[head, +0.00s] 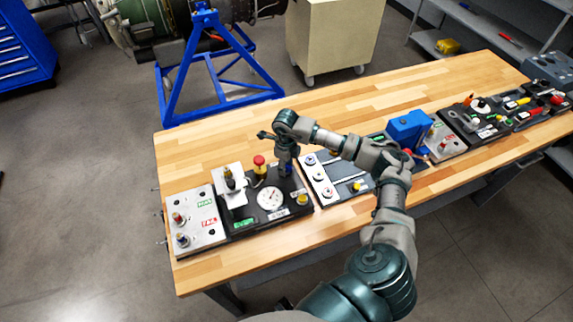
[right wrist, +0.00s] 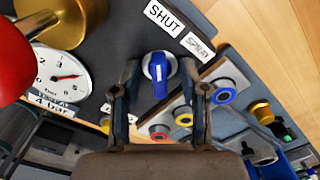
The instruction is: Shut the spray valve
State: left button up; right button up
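The spray valve (right wrist: 159,75) is a blue lever handle on a light round base, set on a dark panel beside the labels SHUT (right wrist: 164,17) and SPRAY (right wrist: 199,46). My right gripper (right wrist: 160,82) points down at it. Its two fingers stand apart, one on each side of the blue handle, with a visible gap to it on both sides. In the head view the right gripper (head: 286,160) is over the right part of the dark gauge panel (head: 240,225) and mostly hides the valve. My left gripper is not in view.
Left of the valve are a red mushroom button (head: 259,160) and a dial gauge (head: 270,198). A panel with several round knobs (head: 322,178) lies to the right. More panels and a blue box (head: 409,128) stand farther along the wooden bench (head: 220,150). The bench's back is clear.

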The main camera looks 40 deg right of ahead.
jog(key=shift+o, duration=0.8)
jog(key=shift+r+p, duration=1.7)
jog(key=shift+r, duration=0.9)
jog(key=shift+c, duration=0.2)
